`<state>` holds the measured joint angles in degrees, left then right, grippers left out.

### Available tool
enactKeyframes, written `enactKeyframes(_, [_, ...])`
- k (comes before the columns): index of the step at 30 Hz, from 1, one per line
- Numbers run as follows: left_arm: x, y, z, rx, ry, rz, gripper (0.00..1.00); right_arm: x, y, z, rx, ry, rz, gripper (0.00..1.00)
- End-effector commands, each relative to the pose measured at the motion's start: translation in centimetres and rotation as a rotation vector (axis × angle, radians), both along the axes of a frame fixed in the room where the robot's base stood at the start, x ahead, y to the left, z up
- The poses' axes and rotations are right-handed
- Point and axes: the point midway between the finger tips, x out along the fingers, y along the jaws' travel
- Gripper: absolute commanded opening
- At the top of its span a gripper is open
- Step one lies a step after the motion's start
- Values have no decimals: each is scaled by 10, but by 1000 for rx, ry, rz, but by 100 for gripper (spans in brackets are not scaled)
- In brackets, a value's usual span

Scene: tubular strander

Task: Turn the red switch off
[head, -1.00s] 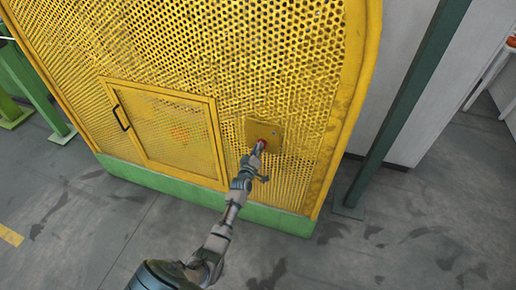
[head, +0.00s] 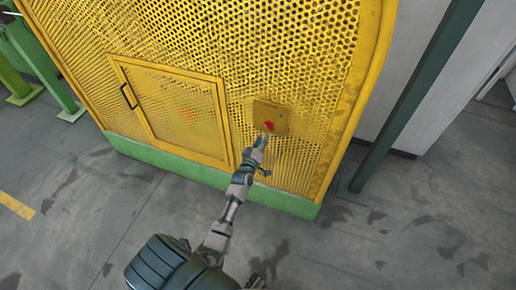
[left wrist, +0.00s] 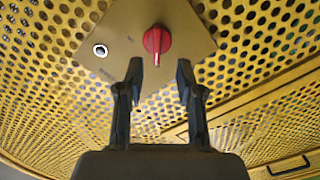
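The red switch (head: 269,126) is a knob on a yellow plate (head: 262,109) on the yellow perforated guard. In the left wrist view the red knob (left wrist: 157,42) has a pale line on its grip, which stands roughly upright in the picture. My left gripper (head: 262,140) is just below the switch in the head view. In the left wrist view its two fingers (left wrist: 159,72) are spread and empty, with the knob's lower end near the gap between the tips. I cannot tell whether they touch it. My right gripper is not in view.
A round keyhole-like fitting (left wrist: 100,50) sits beside the knob on the plate. A framed mesh door (head: 180,112) with a black handle is left of the switch. A green post (head: 408,105) stands to the right. Grey floor (head: 400,245) lies open in front.

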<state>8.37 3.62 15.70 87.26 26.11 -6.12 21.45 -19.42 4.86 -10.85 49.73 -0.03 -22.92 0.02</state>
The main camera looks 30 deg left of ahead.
Motion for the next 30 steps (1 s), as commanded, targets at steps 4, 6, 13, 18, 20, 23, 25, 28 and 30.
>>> enactKeyframes(4, [-32,-8,-1,-1,3,0,36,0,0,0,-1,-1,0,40])
enactKeyframes(6, [-42,-11,-2,-1,3,-1,36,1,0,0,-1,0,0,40])
enactKeyframes(13, [-58,-15,-2,-1,3,-1,36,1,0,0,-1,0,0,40])
enactKeyframes(18, [-58,-15,-2,-1,3,0,36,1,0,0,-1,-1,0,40])
enactKeyframes(20, [-58,-15,-2,-1,3,0,36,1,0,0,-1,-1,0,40])
enactKeyframes(23, [-58,-15,-2,-1,3,0,36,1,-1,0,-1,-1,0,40])
enactKeyframes(25, [-58,-15,-2,-1,3,0,36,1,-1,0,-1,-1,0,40])
enactKeyframes(28, [-58,-15,-2,0,4,-1,36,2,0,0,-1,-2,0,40])
enactKeyframes(30, [-59,-17,-9,4,19,-5,36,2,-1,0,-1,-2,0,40])
